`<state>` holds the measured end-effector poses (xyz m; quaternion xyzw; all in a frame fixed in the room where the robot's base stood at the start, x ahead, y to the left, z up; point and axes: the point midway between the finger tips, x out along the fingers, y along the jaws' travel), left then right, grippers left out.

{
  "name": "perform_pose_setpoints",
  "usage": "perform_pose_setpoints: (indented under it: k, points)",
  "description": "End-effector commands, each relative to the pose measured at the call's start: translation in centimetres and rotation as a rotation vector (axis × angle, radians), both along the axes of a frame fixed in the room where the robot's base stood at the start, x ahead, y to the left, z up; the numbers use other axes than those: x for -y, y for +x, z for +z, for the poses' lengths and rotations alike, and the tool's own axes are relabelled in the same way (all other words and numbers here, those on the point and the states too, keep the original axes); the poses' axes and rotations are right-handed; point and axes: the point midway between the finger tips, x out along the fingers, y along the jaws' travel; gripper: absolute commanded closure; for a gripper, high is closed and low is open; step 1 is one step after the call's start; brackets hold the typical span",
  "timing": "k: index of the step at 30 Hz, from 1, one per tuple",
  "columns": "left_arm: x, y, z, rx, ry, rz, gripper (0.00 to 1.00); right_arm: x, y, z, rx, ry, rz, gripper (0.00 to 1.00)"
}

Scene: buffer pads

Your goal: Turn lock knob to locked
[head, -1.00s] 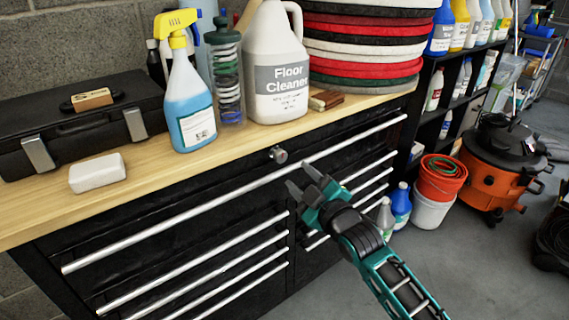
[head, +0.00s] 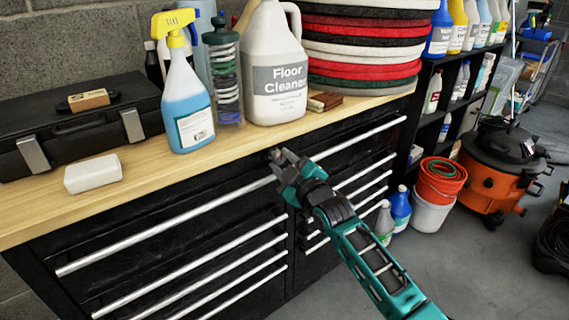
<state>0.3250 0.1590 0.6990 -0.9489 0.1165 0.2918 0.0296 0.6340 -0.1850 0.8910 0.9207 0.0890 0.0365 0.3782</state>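The lock knob (head: 276,153) is a small round metal knob at the top of the black tool cabinet's (head: 240,178) front, just under the wooden worktop. My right gripper (head: 282,157) is at the knob, its fingertips pointing at it and covering most of it. The fingers look a little apart, but I cannot tell whether they touch or grip the knob. The knob's turned position is hidden. My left gripper is not in view.
On the worktop (head: 45,207) are a white block (head: 93,174), a black toolbox (head: 70,140), a blue spray bottle (head: 187,108), a floor cleaner jug (head: 277,85) and stacked pads (head: 362,50). Long drawer handles (head: 165,230) cross the cabinet front. An orange vacuum (head: 495,172) stands right.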

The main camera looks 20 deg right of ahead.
Motion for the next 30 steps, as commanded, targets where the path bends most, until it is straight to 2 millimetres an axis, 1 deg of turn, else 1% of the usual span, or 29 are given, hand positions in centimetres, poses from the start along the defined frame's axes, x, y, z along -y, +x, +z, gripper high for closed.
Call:
perform_pose_setpoints:
  k: [1,6,9,14,20,24,30]
  points:
    - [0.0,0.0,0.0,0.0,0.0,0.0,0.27,0.0,0.0,0.0,0.0,0.0,0.0,0.72]
    - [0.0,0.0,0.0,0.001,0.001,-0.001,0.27,0.0,0.0,0.0,0.0,0.0,0.0,0.88]
    - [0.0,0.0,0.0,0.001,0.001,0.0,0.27,0.0,0.0,0.0,0.0,0.0,0.0,0.95]
    - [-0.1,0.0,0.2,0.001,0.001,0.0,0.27,0.0,0.0,0.1,-0.004,0.009,-0.001,0.95]
    - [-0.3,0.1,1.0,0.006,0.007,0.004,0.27,0.0,0.0,0.3,-0.026,0.069,-0.001,0.95]
    - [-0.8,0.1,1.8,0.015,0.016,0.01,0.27,0.0,0.0,0.4,-0.057,0.153,-0.001,0.95]
    - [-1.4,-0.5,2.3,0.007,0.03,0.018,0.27,0.1,0.0,0.5,-0.119,0.316,-0.002,0.95]
